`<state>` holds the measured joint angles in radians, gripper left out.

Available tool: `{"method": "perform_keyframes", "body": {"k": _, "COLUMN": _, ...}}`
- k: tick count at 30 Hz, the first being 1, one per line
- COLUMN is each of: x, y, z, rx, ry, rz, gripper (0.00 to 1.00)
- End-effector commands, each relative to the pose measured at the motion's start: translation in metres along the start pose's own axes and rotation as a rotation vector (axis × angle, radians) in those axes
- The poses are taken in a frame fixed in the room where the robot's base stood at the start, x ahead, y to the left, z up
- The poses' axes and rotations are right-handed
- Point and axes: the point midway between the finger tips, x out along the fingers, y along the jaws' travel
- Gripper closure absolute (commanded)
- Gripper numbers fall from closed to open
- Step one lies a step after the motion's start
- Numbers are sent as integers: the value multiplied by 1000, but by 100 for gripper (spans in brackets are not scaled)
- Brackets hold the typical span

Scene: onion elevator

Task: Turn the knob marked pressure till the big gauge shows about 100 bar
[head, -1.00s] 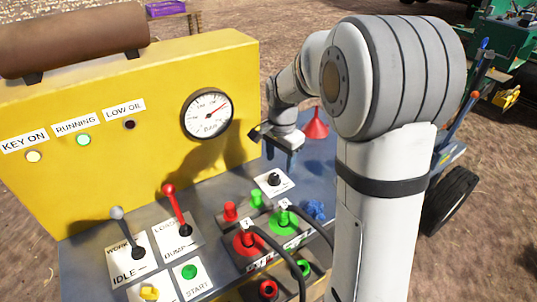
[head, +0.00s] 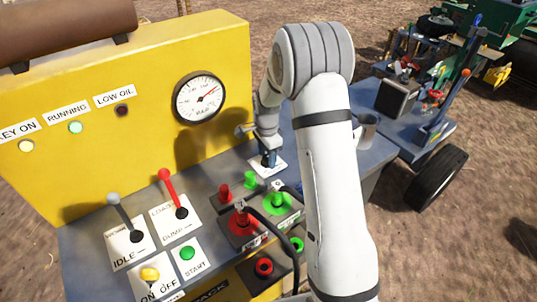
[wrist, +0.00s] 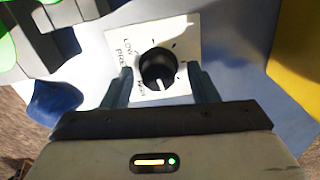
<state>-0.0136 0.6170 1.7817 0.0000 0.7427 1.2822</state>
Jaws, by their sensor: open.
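The black pressure knob (wrist: 157,66) sits on a white plate (wrist: 185,32) with tick marks and partly covered lettering, "LOW" and "PRE…". Its white pointer line points down in the wrist view. My gripper (wrist: 161,76) is open, with one finger on each side of the knob and gaps visible between them. In the head view my gripper (head: 267,157) is over the knob's white plate (head: 257,170) and mostly hides the knob. The big round gauge (head: 200,98) is on the yellow panel. Its red needle points to the upper right; the numbers are too small to read surely.
Red and green hose couplings (head: 243,222) with black hoses stand close in front of the knob. A red lever (head: 169,189) and a grey lever (head: 122,214) are further left. The yellow panel (head: 120,160) rises behind. A metal cup (head: 367,130) stands right of my arm.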

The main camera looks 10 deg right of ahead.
Motion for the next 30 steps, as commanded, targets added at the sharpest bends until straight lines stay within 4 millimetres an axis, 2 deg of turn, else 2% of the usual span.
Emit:
{"method": "perform_keyframes", "body": {"k": 9, "x": 4, "y": 0, "z": 0, "rx": 0, "ry": 0, "rz": 0, "gripper": 47}}
{"method": "perform_keyframes", "body": {"k": 25, "x": 3, "y": 0, "z": -1, "rx": 1, "ry": 0, "rz": -2, "gripper": 90}}
{"method": "perform_keyframes", "body": {"k": 26, "x": 3, "y": 2, "z": -8, "rx": 5, "ry": 0, "rz": -2, "gripper": 91}}
{"method": "perform_keyframes", "body": {"k": 30, "x": 3, "y": 0, "z": -4, "rx": -2, "ry": 1, "rz": -3, "gripper": 91}}
